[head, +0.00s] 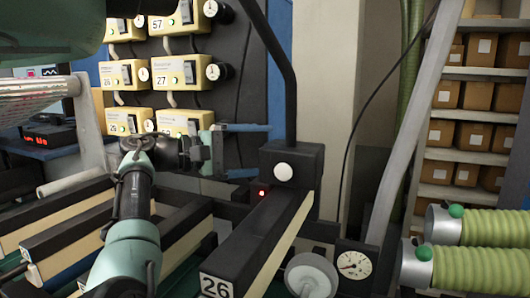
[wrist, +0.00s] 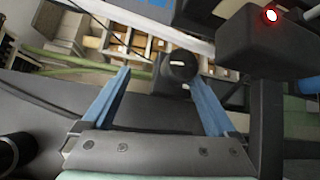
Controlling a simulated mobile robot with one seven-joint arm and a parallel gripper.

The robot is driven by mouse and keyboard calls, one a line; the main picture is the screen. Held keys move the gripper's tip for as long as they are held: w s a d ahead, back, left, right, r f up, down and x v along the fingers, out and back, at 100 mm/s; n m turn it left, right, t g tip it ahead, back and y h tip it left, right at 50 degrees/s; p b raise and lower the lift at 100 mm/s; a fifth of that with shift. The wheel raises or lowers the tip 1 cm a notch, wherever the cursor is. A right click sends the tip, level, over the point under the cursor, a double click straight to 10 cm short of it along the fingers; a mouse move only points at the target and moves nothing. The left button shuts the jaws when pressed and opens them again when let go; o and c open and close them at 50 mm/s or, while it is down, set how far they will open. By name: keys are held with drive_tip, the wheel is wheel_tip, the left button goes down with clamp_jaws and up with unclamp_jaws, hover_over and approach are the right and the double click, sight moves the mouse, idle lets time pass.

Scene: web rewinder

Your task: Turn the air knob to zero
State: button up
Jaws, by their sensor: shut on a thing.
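A round black knob (wrist: 180,65) with a white mark on its face shows between my finger ends in the wrist view. My gripper (wrist: 157,76) has two blue fingers, one to each side of the knob and slanting in towards it. It is shut on the knob, though contact at the left finger is not clear to see. In the head view my gripper (head: 262,150) reaches right, beside a black box (head: 305,160) with a white disc; the held knob cannot be made out there. A round gauge (head: 354,265) stands at the lower right, beside a pale round handle (head: 311,275).
Yellow numbered units (head: 182,75) with dials hang on the dark panel behind. A black beam marked 26 (head: 240,250) with a red light runs below my gripper. Green hoses (head: 480,225) lie at the right, before shelves of boxes (head: 470,100).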

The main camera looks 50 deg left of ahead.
drive_tip(key=b+v, duration=0.1)
drive_tip(key=v, duration=0.6)
drive_tip(key=shift+s+f, duration=0.4)
drive_tip(key=shift+f, duration=0.25)
idle(0.5)
